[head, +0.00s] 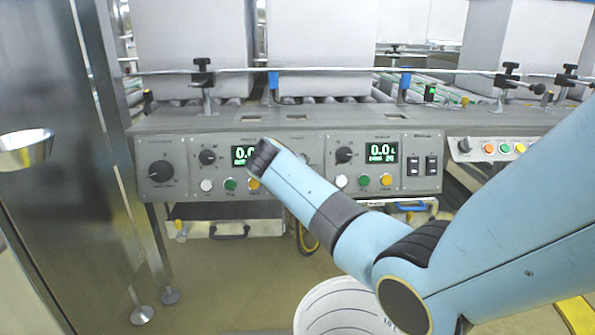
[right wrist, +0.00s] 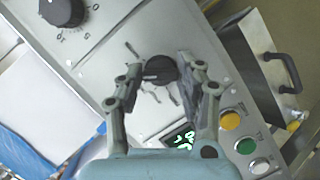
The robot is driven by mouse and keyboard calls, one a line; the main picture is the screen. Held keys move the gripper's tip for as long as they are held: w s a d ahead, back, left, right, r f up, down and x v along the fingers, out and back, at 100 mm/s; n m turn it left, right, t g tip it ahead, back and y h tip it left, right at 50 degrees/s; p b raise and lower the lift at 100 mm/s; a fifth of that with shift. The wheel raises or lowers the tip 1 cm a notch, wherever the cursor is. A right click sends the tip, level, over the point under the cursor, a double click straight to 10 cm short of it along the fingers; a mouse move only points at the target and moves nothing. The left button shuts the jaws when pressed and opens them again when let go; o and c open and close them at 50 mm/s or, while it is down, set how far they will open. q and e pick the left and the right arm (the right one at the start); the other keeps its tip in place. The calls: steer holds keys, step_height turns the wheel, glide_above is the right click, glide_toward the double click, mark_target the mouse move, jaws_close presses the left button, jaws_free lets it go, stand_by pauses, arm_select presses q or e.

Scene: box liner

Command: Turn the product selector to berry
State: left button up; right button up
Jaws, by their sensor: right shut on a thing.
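The product selector appears to be the small black round knob (right wrist: 162,70) in the right wrist view, between a green-lit display (right wrist: 181,137) and a larger black dial (right wrist: 62,10). A pale pointer mark on it points left in that view; the small labels around it are unreadable, so I cannot tell which is berry. My right gripper (right wrist: 160,78) has its fingertips on either side of the knob, shut on it. In the head view my right arm covers the knob and the gripper. My left gripper is in no view.
The grey control panel also carries a left large dial (head: 160,172), small knobs (head: 207,157) and (head: 344,155), a display (head: 382,152) and coloured buttons (head: 364,180). A rail (head: 330,70) runs behind it. A metal post stands at left; a white bin (head: 340,305) stands below my arm.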

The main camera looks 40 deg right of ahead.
steer(key=shift+s+f, duration=0.1)
steer(key=shift+f, duration=0.05)
steer(key=o, duration=1.2)
steer(key=shift+c, duration=0.2)
steer(key=shift+a, duration=0.1)
steer(key=v, duration=1.2)
